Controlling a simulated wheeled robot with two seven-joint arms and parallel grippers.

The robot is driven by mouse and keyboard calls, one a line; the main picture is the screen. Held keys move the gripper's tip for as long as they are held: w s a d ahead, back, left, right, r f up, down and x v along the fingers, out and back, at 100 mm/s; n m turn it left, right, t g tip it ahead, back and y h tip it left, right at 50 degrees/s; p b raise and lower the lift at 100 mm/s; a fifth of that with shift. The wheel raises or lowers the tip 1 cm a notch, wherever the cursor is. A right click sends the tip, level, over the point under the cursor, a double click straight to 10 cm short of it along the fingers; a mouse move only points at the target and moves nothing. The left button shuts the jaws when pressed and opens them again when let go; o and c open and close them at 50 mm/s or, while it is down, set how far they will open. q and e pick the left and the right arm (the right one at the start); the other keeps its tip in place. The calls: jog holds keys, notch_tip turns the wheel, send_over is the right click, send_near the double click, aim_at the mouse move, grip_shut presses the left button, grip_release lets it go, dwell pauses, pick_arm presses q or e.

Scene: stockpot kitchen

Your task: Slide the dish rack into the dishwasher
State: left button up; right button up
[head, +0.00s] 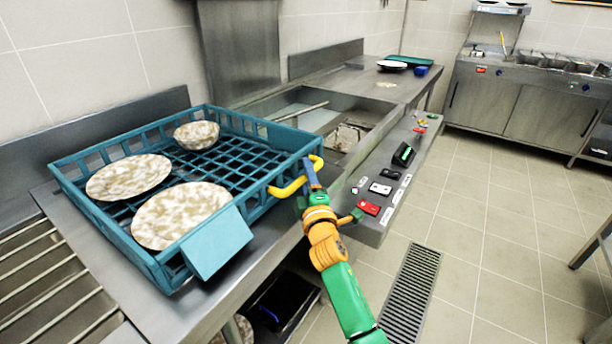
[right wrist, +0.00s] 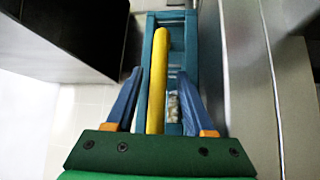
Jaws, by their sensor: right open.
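The teal dish rack (head: 90,222) sits on the steel counter at the left in the head view. It holds two mottled plates (head: 130,176) (head: 185,215) and a bowl (head: 196,134). Its yellow handle (head: 290,187) is on the right side. My right gripper (head: 312,172) is at this handle. In the right wrist view, the open blue fingers (right wrist: 160,85) stand on either side of the yellow handle (right wrist: 157,110), with gaps beside it. A steel bay (head: 350,112) beyond the rack seems to be the dishwasher. My left gripper is out of view.
A control panel (head: 390,185) with several switches runs along the front of the bay. A bar (head: 301,112) crosses the bay's near end.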

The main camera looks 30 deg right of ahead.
jog(key=shift+s, duration=0.15)
jog(key=c, duration=0.3)
grip_shut()
jog(key=shift+r, duration=0.1)
dwell(0.8)
